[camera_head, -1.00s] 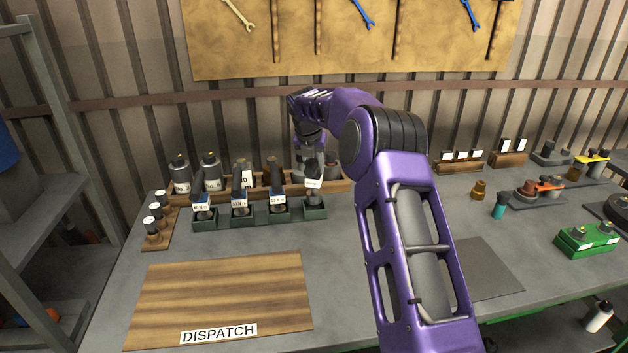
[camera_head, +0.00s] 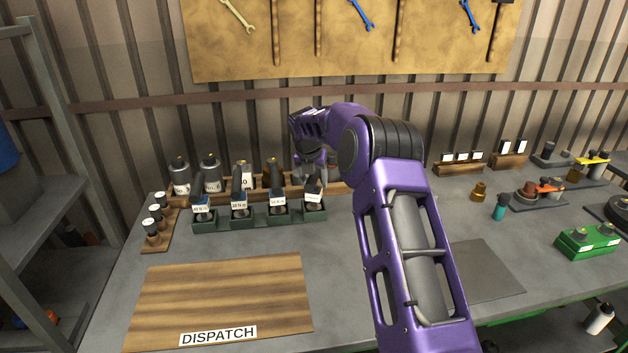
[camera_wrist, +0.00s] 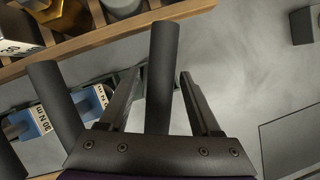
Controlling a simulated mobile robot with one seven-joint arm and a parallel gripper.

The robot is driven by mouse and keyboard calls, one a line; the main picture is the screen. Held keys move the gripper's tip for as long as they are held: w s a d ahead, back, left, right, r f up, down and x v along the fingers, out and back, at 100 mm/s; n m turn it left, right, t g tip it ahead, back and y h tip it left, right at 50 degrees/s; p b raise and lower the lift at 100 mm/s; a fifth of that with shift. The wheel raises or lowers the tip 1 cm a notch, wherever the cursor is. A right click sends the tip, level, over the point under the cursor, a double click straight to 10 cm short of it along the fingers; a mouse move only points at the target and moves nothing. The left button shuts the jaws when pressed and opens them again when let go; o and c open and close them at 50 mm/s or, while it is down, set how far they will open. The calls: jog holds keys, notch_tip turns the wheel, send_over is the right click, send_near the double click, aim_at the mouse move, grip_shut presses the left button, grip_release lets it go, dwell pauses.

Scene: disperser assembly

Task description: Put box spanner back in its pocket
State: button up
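A dark tool with a white label, which I take to be the box spanner (camera_head: 314,196), stands in the rightmost pocket of the green holder (camera_head: 260,219). In the wrist view its dark handle (camera_wrist: 163,50) rises between the two fingers of my gripper (camera_wrist: 160,78). The fingers stand apart on either side of the handle, with narrow gaps showing. In the head view my gripper (camera_head: 314,172) is just above and behind this tool, partly hidden by my arm. The tool's lower end is hidden in the pocket.
Several similar labelled tools (camera_head: 239,203) fill the pockets to the left. A wooden rack (camera_head: 338,187) with bottles stands close behind. A wooden DISPATCH board (camera_head: 225,295) lies in front, bare.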

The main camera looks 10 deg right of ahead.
jog(key=shift+r, duration=0.15)
jog(key=v, duration=1)
jog(key=shift+r, duration=0.25)
jog(key=shift+v, duration=0.75)
